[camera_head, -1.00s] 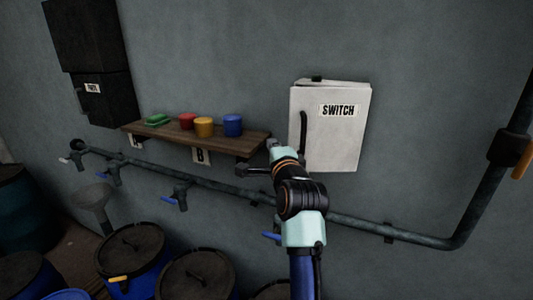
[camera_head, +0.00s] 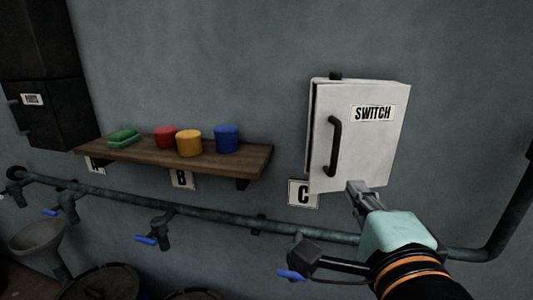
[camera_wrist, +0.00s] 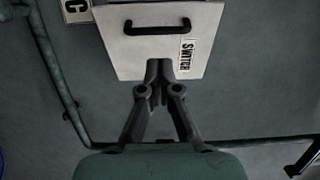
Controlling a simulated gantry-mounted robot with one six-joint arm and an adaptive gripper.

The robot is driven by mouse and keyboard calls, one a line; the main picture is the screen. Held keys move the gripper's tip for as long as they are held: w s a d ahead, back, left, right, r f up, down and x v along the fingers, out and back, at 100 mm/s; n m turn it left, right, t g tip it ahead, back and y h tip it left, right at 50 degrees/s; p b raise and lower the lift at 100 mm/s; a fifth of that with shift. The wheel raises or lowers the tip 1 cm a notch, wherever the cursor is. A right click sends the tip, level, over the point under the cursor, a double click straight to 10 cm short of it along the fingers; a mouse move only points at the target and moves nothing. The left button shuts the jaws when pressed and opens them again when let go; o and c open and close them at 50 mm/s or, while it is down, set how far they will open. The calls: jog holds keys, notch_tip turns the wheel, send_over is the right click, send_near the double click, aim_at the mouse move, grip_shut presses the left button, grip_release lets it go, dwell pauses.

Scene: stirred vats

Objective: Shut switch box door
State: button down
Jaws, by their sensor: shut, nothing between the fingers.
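The switch box (camera_head: 317,105) is on the grey wall at the right of the head view. Its white door (camera_head: 373,150) carries a SWITCH label and a black handle (camera_head: 334,147) near its left edge. A dark gap shows along the door's left edge, so the door appears slightly ajar. My gripper (camera_head: 356,188) is shut and empty, with its tips at the door's lower edge. In the wrist view the shut fingers (camera_wrist: 158,64) overlap the edge of the door (camera_wrist: 120,50), with the handle (camera_wrist: 162,28) beyond them. I cannot tell whether they touch it.
A wooden shelf (camera_head: 215,161) with a green block (camera_head: 124,138) and red, yellow and blue pots is to the left. A pipe (camera_head: 210,215) with blue-handled taps runs below the box.

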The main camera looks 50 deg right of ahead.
jog(key=p, duration=0.6)
send_near(337, 152)
jog(key=x, duration=0.7)
jog(key=shift+w, duration=0.15)
